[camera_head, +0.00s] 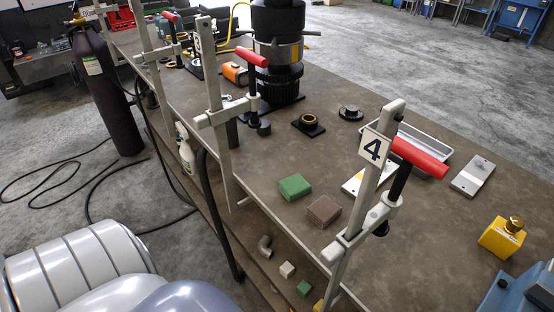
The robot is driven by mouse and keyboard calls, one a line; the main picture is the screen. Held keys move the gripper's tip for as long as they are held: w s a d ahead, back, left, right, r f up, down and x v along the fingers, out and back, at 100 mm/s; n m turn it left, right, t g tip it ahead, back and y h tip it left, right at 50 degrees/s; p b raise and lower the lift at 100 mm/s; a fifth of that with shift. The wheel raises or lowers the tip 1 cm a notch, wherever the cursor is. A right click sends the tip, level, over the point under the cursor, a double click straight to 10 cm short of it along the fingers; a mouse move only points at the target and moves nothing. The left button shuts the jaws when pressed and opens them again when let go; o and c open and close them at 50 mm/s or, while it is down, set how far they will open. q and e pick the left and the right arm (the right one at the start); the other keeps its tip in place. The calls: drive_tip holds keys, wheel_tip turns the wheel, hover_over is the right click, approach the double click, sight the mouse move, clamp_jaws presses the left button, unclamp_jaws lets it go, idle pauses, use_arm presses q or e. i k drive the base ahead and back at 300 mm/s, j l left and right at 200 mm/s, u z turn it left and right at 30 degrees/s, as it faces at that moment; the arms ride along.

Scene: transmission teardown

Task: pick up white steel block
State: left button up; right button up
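A flat, pale steel block (472,176) lies on the right part of the bench top, half whitish and half grey. A second whitish flat block (355,183) lies behind the clamp marked 4, which partly hides it. A small off-white cube (287,269) rests on the lower shelf. I cannot tell for sure which of these is the white steel block. Neither of my grippers is in view. Only pale, rounded parts of my own body show at the lower left.
Clamps with red handles, one marked 4 (374,147), rise along the bench's near edge. Green (295,187) and brown (324,210) blocks lie between them. A metal tray (424,146), a yellow block (501,237) and a dark transmission assembly (278,50) stand on the bench.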

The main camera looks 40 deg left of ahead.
sight(286, 269)
drive_tip(key=u, duration=1.15)
drive_tip(key=i+j+z, duration=0.1)
drive_tip(key=j, duration=0.25)
drive_tip(key=i+j+z, duration=0.15)
drive_tip(key=i+j, duration=0.15)
drive_tip(key=j, duration=0.05)
